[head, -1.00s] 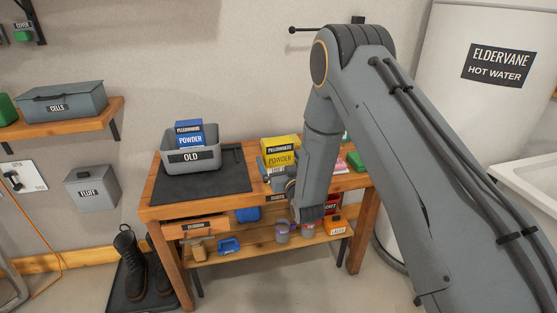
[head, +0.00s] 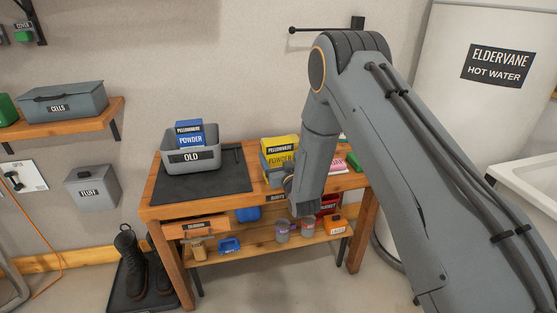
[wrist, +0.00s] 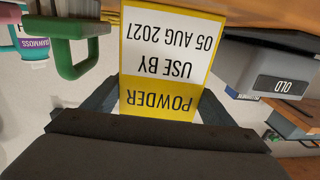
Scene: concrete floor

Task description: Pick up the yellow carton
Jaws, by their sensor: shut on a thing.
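The yellow carton (head: 281,143), labelled powder, is at the right part of the wooden workbench, partly hidden by my gripper and arm. In the wrist view the carton (wrist: 165,62) fills the middle, upside down, with a white panel reading "USE BY 05 AUG 2027". My gripper (wrist: 157,100) is shut on the carton, with one dark finger along each side. In the head view my gripper (head: 277,168) is mostly behind my forearm. I cannot tell whether the carton's base touches the bench.
A grey bin (head: 193,157) marked OLD holds a blue powder box (head: 189,133) on a dark mat (head: 225,178). A green-handled thing (wrist: 77,55) is close beside the carton in the wrist view. Pots and an orange container (head: 336,226) stand on the lower shelf.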

